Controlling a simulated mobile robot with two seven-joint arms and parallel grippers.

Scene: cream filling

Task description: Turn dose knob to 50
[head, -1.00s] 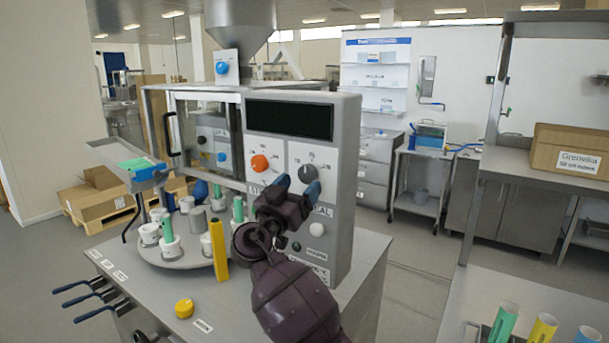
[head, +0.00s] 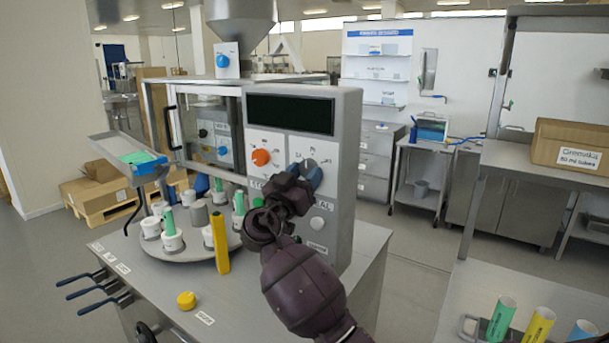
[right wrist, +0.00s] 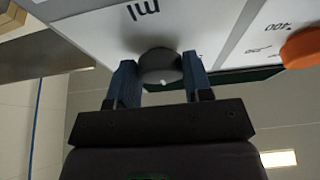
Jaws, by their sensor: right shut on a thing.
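The dark grey round knob (head: 309,167) is on the white panel at the right of the machine front, below the black display (head: 290,114). In the right wrist view the grey knob (right wrist: 160,66) sits under the marking "ml", with a small white mark on its edge. My right gripper (head: 305,176) reaches it from below. In the right wrist view my right gripper's blue fingers (right wrist: 160,80) stand on either side of the knob and are shut on it. The knob's dial numbers are too small or hidden to read. My left gripper is out of view.
An orange knob (head: 261,157) is on the panel left of the grey one. A round white button (head: 317,223) is below it. A turntable with cups (head: 180,258), a yellow upright piece (head: 220,247) and a yellow cap (head: 186,300) are at the left of my arm.

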